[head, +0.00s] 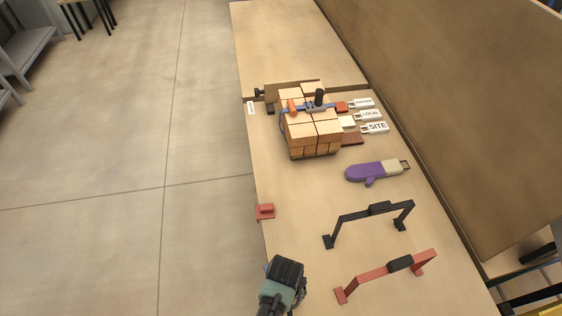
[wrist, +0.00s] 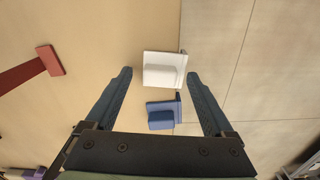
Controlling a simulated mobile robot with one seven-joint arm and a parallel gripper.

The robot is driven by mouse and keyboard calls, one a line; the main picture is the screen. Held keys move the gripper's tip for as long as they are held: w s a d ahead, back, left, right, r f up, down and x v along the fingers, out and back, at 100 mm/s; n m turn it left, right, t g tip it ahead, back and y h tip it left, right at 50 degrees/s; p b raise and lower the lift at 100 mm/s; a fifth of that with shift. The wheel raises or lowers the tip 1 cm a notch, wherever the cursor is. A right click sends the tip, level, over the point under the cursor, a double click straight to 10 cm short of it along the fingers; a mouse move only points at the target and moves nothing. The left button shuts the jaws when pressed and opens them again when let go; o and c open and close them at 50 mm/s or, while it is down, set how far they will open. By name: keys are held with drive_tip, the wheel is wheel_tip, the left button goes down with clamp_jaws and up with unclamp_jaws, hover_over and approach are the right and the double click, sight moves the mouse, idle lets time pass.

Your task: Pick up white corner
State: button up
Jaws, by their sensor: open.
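The white corner (wrist: 164,66) is a small L-shaped piece with a raised block, lying at the table's edge. It shows in the wrist view, just ahead of and between the tips of my gripper (wrist: 159,74). My gripper is open and empty, with a finger to each side of the white corner. I cannot tell how far above it the fingers are. In the head view my gripper (head: 284,274) is at the bottom, over the table's left edge, and the white corner is not visible there.
A blue corner (wrist: 161,116) lies close below the white one in the wrist view, between the fingers. A red corner (head: 265,211) sits on the left table edge.

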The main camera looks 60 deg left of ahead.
drive_tip(key=shift+f, duration=0.2)
clamp_jaws()
idle(0.3)
drive_tip(key=shift+r, duration=0.1)
